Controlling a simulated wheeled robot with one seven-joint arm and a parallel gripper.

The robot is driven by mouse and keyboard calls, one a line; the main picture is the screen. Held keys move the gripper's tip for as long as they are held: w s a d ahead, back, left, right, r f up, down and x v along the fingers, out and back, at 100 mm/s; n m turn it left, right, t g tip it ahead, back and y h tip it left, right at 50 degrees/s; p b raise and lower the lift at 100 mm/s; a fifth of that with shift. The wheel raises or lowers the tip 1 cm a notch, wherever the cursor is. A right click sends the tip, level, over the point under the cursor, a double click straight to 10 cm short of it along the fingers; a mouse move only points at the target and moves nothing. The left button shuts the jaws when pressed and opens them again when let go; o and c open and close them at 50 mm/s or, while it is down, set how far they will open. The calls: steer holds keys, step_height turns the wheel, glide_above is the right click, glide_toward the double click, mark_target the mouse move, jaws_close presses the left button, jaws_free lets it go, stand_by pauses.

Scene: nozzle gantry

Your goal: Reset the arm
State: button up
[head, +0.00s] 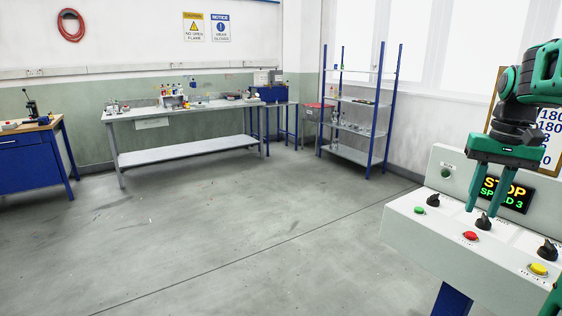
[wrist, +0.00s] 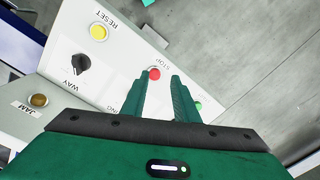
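My gripper (head: 482,212) is above the sloped control panel (head: 420,235), with its fingers pointing down. In the wrist view its two green fingers (wrist: 160,76) stand apart with nothing between them. The red STOP button (head: 470,236) shows between and just past the fingertips in the wrist view (wrist: 154,73). The yellow RESET button (head: 538,269) is at the panel's right end; it also shows at the upper left of the wrist view (wrist: 99,31). The green button (head: 419,210) is at the left end, partly hidden by a finger in the wrist view.
Black knobs stand on the panel, one labelled WAY (wrist: 82,64). A display (head: 507,194) reads STOP, SPEED 3. The JAM lamp (wrist: 39,100) looks dull amber. A workbench (head: 190,108), shelf rack (head: 355,128) and blue cabinet (head: 28,165) stand far back. The floor (head: 240,230) is clear.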

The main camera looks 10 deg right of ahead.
steer(key=s+a+f, duration=1.2)
steer(key=s+f, duration=0.2)
steer(key=s, duration=0.2)
steer(key=shift+s+a+n, duration=0.25)
steer(key=shift+a+n, duration=0.15)
